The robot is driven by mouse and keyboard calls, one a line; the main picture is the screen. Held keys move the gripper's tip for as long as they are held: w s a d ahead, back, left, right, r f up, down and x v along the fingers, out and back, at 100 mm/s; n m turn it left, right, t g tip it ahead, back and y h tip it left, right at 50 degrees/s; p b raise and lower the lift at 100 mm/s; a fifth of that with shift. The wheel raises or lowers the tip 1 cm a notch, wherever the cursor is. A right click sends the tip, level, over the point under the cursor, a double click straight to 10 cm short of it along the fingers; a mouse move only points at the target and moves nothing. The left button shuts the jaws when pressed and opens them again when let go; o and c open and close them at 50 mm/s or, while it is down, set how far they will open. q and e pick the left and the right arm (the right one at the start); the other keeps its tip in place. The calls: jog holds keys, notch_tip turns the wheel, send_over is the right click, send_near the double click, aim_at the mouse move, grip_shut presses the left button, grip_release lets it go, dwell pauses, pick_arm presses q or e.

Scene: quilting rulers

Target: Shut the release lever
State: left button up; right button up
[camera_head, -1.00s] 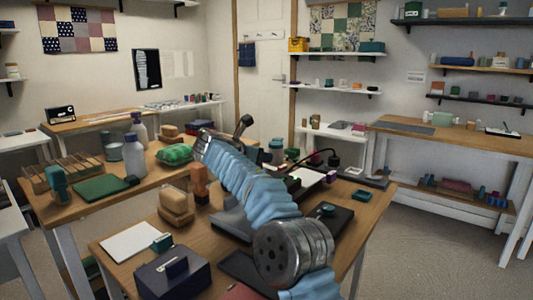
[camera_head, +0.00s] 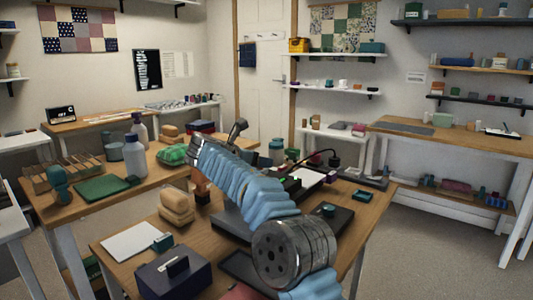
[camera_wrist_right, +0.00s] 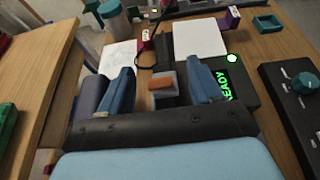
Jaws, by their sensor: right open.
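In the right wrist view the two blue fingers of my right gripper (camera_wrist_right: 162,90) are apart. A small grey-blue block with an orange-brown top (camera_wrist_right: 161,83) shows between them, with space on both sides. A dark upright bar (camera_wrist_right: 165,48) shows just beyond the block. These look like the release lever's parts, but I cannot tell for sure, nor how far the lever stands open. Beside the right finger, a dark device (camera_wrist_right: 237,97) shows a green READY. In the head view my right arm's blue sleeve covers this area and hides the fingertips. My left gripper is out of view.
A black box with a teal knob (camera_wrist_right: 299,82) stands to the right in the wrist view. A white sheet (camera_wrist_right: 200,38) and teal tray (camera_wrist_right: 268,22) lie beyond. In the head view, tan blocks (camera_head: 176,208) and a dark blue box (camera_head: 174,274) stand on the near table.

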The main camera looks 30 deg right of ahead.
jog(key=v, duration=0.7)
dwell(0.3)
dwell(0.4)
